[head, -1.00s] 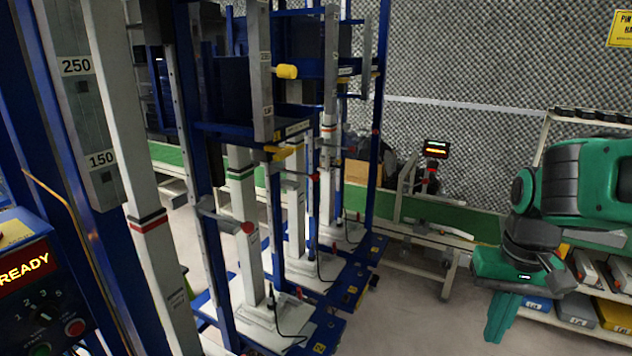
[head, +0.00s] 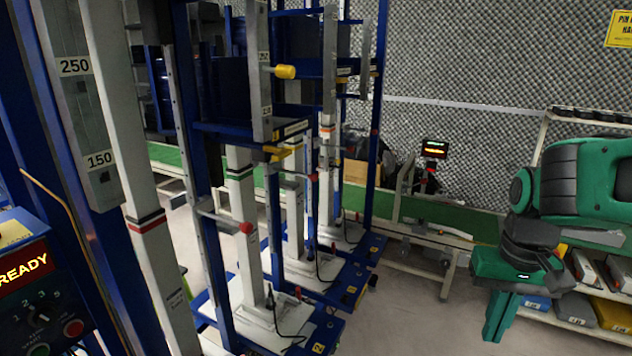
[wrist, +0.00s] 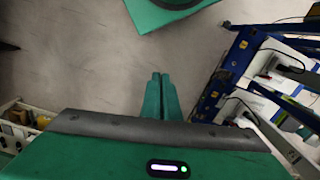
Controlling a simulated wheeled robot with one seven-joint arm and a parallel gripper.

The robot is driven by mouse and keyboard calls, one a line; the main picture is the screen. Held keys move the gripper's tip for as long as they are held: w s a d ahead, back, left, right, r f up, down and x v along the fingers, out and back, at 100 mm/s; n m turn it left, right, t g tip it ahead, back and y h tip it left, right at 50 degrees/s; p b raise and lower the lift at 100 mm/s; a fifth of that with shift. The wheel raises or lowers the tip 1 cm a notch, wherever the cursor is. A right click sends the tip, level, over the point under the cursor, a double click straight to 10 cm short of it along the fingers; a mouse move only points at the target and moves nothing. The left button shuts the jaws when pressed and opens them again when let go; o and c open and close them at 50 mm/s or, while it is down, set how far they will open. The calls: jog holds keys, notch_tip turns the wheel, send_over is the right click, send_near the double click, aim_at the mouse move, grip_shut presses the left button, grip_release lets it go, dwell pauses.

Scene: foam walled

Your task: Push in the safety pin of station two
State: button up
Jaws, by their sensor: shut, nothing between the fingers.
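Station two (head: 318,318) is the blue and grey test stand left of centre in the head view, with a "2" label on its blue foot. A second yellow part (head: 280,153) sits lower, under the blue shelf. My gripper (head: 493,335) is at the lower right, pointing down and well away from the stand. The wrist view shows its fingers (wrist: 160,78) together and empty above the floor.
A nearer stand and its READY control box (head: 35,285) fill the left. More stands are behind station two. A parts rack (head: 590,315) is at right, behind my arm. A green conveyor (head: 450,215) runs along the foam wall. Floor (head: 400,320) between stand and gripper is clear.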

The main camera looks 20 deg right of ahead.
jog(key=o, duration=0.5)
jog(key=shift+s+r, duration=0.2)
jog(key=shift+s, duration=0.15)
jog(key=o, duration=0.3)
jog(key=shift+w+r+n, duration=0.15)
jog(key=shift+w+n, duration=0.15)
jog(key=shift+o, duration=0.2)
jog(key=n+t+y, duration=1.2)
jog(key=y, duration=0.1)
send_near(317, 179)
jog(key=x, duration=1)
jog(key=shift+w+a, duration=0.15)
jog(key=shift+w, duration=0.15)
jog(key=shift+c, duration=0.4)
